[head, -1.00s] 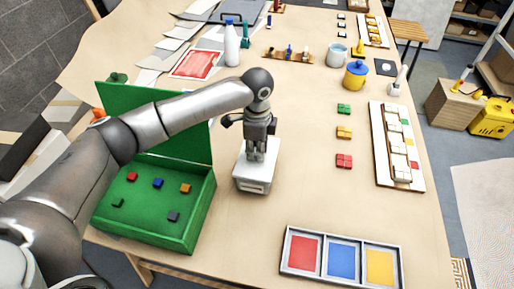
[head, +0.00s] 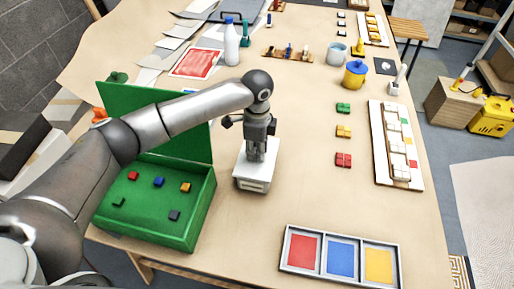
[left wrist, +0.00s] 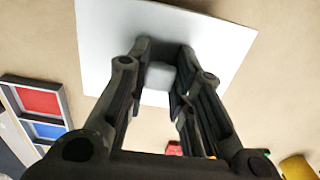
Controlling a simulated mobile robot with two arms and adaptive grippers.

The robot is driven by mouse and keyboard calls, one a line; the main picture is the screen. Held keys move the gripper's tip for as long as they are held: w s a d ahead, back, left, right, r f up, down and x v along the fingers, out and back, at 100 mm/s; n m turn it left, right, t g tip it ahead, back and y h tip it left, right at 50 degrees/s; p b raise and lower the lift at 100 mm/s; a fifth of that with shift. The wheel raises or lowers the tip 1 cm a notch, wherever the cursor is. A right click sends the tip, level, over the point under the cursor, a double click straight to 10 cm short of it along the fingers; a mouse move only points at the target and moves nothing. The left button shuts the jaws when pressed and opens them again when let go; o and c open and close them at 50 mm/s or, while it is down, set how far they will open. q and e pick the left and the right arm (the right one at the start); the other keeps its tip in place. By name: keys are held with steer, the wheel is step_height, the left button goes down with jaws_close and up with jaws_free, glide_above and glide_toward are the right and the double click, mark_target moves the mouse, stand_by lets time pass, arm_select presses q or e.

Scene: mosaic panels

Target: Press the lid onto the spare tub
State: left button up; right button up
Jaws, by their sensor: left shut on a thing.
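A white square tub (head: 252,185) stands on the table right of the green box. My left gripper (head: 256,157) points straight down over it, with its fingertips at the tub's top. In the left wrist view the white square lid (left wrist: 108,45) lies below the fingers. Its small pale knob (left wrist: 160,76) is between the fingertips, and the gripper is shut on it. The lid appears to lie on the tub, but I cannot tell whether it is fully seated. My right gripper is not in view.
An open green box (head: 150,225) with small coloured blocks stands close on the left. A tray with red, blue and yellow panels (head: 340,240) lies at the front right.

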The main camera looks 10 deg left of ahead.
arm_select(q)
steer(key=shift+f, duration=0.35)
stand_by(0.6)
steer(key=o, duration=0.9)
steer(key=shift+o, duration=0.5)
steer(key=o, duration=0.4)
steer(key=shift+p, duration=0.3)
steer(key=shift+r+p, duration=3.55)
steer(key=shift+p, duration=0.2)
steer(key=shift+c, duration=0.3)
